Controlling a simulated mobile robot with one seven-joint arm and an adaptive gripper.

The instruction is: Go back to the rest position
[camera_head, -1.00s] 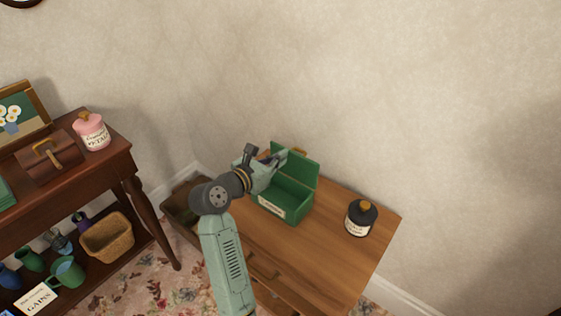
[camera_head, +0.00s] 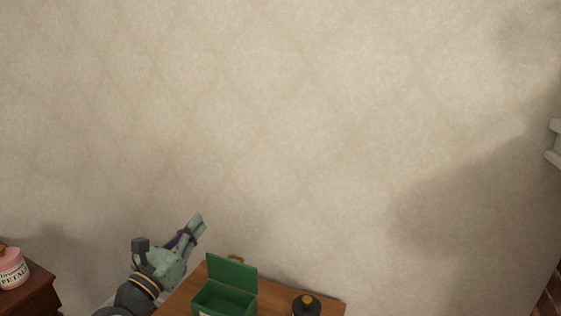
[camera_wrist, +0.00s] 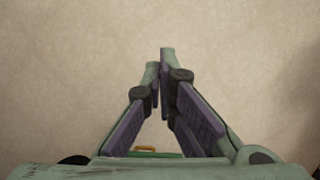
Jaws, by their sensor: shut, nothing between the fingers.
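My gripper (camera_head: 197,222) is at the lower left of the head view, raised above the left side of the wooden table and pointing up and to the right toward the wall. In the wrist view its fingers (camera_wrist: 158,62) come together at the tips with nothing between them. The green box (camera_head: 232,273) stands on the table just right of my gripper, its lid open and upright. The gripper is apart from it. A sliver of green with a brass-coloured handle (camera_wrist: 146,150) shows below the fingers in the wrist view.
The wooden table (camera_head: 275,291) is cut off by the bottom edge. A dark jar (camera_head: 306,306) with a gold knob stands on it at right. A pink jar (camera_head: 12,268) sits on a dark wood stand (camera_head: 40,293) at far left.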

